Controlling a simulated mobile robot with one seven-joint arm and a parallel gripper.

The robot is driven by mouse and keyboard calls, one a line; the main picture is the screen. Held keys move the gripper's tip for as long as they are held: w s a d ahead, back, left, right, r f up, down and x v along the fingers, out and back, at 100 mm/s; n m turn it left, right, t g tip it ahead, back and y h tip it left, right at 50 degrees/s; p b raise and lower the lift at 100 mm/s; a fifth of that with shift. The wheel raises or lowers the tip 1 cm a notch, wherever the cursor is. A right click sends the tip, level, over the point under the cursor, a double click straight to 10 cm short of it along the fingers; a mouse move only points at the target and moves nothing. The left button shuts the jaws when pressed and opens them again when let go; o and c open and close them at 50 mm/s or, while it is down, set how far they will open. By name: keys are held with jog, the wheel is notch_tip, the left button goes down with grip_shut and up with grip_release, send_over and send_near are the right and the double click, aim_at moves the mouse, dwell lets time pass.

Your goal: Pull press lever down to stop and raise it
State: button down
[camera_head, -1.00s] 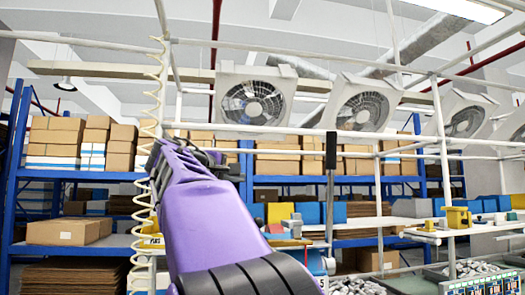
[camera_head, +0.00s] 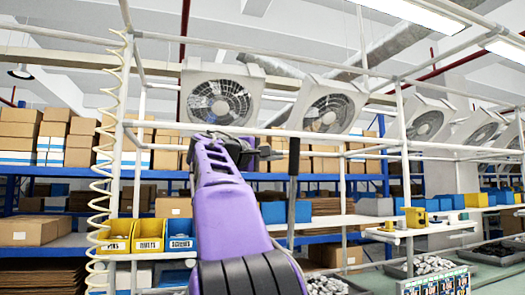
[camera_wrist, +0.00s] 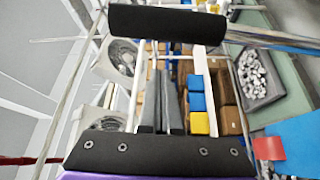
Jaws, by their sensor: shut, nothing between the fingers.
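The press lever has a black upright grip (camera_head: 293,156) on a metal rod, standing just right of my arm in the head view. In the wrist view its black grip (camera_wrist: 165,22) lies across the top, with the shiny rod running off to the right. My gripper (camera_head: 276,153) is at the height of the grip, immediately left of it. In the wrist view the grey fingers (camera_wrist: 164,75) are together and empty, with their tips below the grip in the picture. I cannot tell whether they touch it. The lever's base is hidden behind my arm.
White frame pipes cross around the lever, with fans (camera_head: 217,97) above. Yellow bins (camera_head: 150,235) stand at left. A yellow device (camera_head: 415,217) is on the right shelf. A tray of metal parts (camera_head: 408,267) lies lower right. Blue racks with cartons stand behind.

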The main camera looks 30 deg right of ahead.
jog(key=s, duration=0.3)
jog(key=shift+s+a+f+b, duration=0.2)
jog(key=shift+s+a+b, duration=0.1)
jog(key=shift+b, duration=0.1)
